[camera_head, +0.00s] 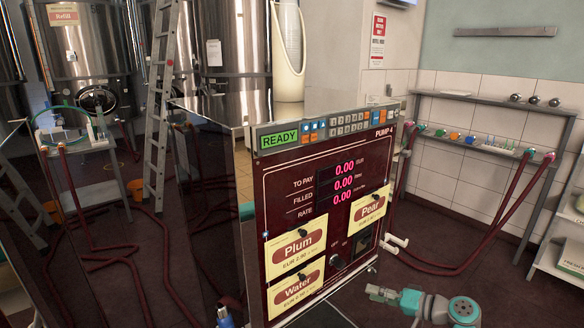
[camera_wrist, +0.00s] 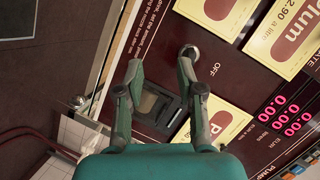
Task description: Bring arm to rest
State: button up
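My gripper (camera_wrist: 160,66) shows in the wrist view with its two green and grey fingers apart and nothing between them. It faces the front panel of the dark red pump (camera_head: 291,230). A round knob (camera_wrist: 190,52) beside the word OFF appears near one fingertip; I cannot tell whether they touch. A dark recessed box (camera_wrist: 157,105) lies behind the fingers. In the head view, part of my teal and grey arm (camera_head: 412,301) shows at the lower right, close to the pump's lower right side.
The pump's display reads READY (camera_head: 279,139). A wall shelf (camera_head: 490,151) at right holds several coloured nozzles with red hoses hanging down. A ladder (camera_head: 160,110) and steel tanks (camera_head: 238,60) stand behind. Dark floor (camera_head: 470,285) is open at lower right, beside a white rack (camera_head: 560,245).

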jog(key=s+a+f+m+h, duration=0.1)
jog(key=s+a+f, duration=0.15)
jog(key=f, duration=0.35)
jog(key=s+a+f+m+h, duration=0.1)
jog(key=s+f+h, duration=0.1)
jog(key=s+f, duration=0.25)
jog(key=s+a+f+m+t+h, duration=0.1)
jog(key=s+a+f+h, duration=0.15)
jog(key=s+f, duration=0.6)
jog(key=s+a+f+h, duration=0.2)
jog(key=s+f+h, duration=0.15)
jog(key=s, duration=0.95)
jog(key=s+r+n+t+h, duration=0.15)
jog(key=s+r, duration=0.45)
jog(key=s, duration=0.6)
jog(key=s+r+n+t+h, duration=0.15)
jog(key=s+r, duration=0.35)
jog(key=s, duration=0.7)
jog(key=s+r+n+t, duration=0.1)
jog(key=s+r, duration=0.5)
jog(key=r, duration=0.6)
jog(key=shift+s+a+r+n, duration=0.15)
jog(key=shift+a+n, duration=0.1)
jog(key=shift+n, duration=0.55)
